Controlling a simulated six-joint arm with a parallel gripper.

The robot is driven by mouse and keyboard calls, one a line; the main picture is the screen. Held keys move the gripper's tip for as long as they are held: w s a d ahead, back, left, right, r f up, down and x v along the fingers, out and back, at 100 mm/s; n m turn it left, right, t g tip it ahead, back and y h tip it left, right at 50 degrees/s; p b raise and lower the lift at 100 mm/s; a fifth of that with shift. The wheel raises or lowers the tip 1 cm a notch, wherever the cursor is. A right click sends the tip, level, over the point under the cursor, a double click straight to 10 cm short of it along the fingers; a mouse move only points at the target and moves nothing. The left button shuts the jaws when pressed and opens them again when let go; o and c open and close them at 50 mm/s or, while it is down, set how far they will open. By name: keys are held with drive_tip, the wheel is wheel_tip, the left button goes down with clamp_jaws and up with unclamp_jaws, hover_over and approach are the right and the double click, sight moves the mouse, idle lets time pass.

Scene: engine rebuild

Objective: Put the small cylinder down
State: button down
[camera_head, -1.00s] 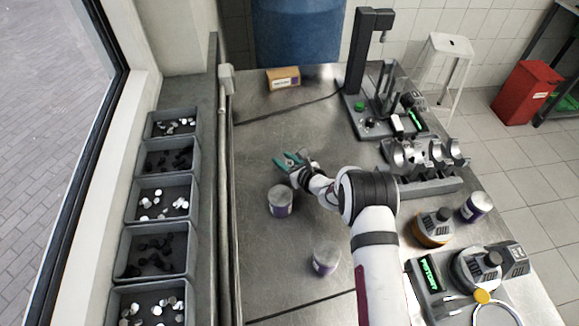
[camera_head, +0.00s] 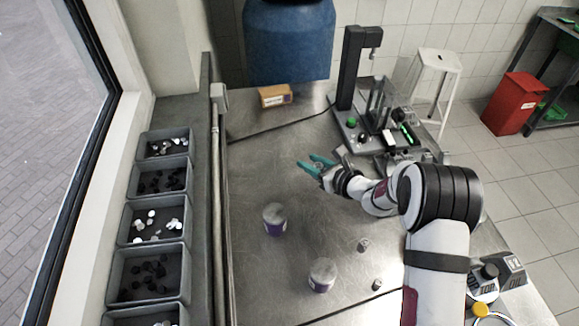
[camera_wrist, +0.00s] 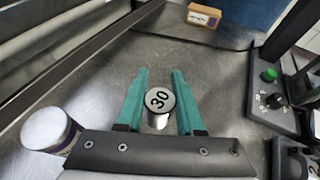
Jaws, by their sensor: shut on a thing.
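The small cylinder (camera_wrist: 159,103) is metallic with a pale top marked "30". It sits between the teal fingers of my gripper (camera_wrist: 160,76), close to the palm, in the wrist view. My gripper (camera_head: 308,161) is shut on it over the middle of the steel table (camera_head: 262,185) in the head view. There the cylinder shows only as a small patch between the fingers. I cannot tell how far its bottom is above the table.
Two white-and-purple jars (camera_head: 275,219) (camera_head: 322,274) stand on the table. Two small metal pieces (camera_head: 363,244) (camera_head: 377,284) stand near my arm. A cardboard box (camera_head: 275,96) is at the back. A black stand (camera_head: 349,70) is at back right. Grey parts bins (camera_head: 150,285) line the left.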

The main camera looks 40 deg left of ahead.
sight(340, 202)
drive_tip(key=w+d, duration=0.2)
drive_tip(key=d, duration=0.7)
drive_tip(key=f, duration=0.9)
drive_tip(key=shift+s+d+f, duration=0.2)
drive_tip(key=c, duration=0.5)
unclamp_jaws()
drive_tip(key=shift+f, duration=0.1)
drive_tip(key=shift+c, duration=0.2)
